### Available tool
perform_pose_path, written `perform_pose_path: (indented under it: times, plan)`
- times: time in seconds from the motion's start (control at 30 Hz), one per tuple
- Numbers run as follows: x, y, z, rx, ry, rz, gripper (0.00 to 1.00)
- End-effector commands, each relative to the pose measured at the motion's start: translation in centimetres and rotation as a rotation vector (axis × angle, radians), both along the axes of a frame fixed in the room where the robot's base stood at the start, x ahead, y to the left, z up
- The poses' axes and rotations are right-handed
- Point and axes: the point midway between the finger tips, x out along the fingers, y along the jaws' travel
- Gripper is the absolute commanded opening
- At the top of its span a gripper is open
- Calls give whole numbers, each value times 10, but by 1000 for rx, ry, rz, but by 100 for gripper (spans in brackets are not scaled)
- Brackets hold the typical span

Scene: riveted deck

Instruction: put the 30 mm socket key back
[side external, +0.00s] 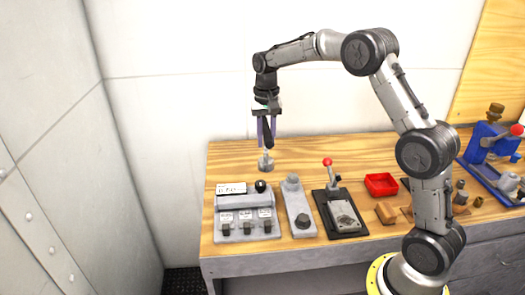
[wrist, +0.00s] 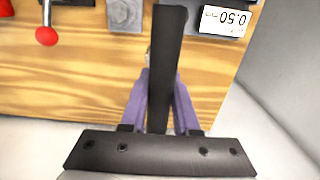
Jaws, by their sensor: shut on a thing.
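My gripper (side external: 266,141) points down over the back left of the bench, its purple fingers shut on a black bar. I take this bar to be the handle of the socket key (side external: 268,134). In the wrist view the key's black bar (wrist: 162,65) runs lengthwise between the fingers of my gripper (wrist: 160,78). A grey, stepped round piece (side external: 265,162) is directly below the bar, at bench level. I cannot tell whether it is the key's socket end or a separate thing, nor whether it touches the bench. The bar hides most of what lies below it in the wrist view.
In front stand a grey three-bay unit (side external: 248,216) with a display (side external: 231,188), a grey plate with a hex head (side external: 291,181), and a red-knobbed lever fixture (side external: 342,214). A red tray (side external: 381,184) and blue machine (side external: 486,143) are right. Bench wood beside the gripper is clear.

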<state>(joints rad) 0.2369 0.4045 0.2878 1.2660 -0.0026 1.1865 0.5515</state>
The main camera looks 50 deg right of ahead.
Motion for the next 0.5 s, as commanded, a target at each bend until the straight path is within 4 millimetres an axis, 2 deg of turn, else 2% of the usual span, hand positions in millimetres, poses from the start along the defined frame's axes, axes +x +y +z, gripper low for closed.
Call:
perform_pose_path:
  times: [0.27,0.5]
  plan:
    - [13,-3,-15,-1,-2,0,0]
    - [17,-4,-46,1,1,0,0]
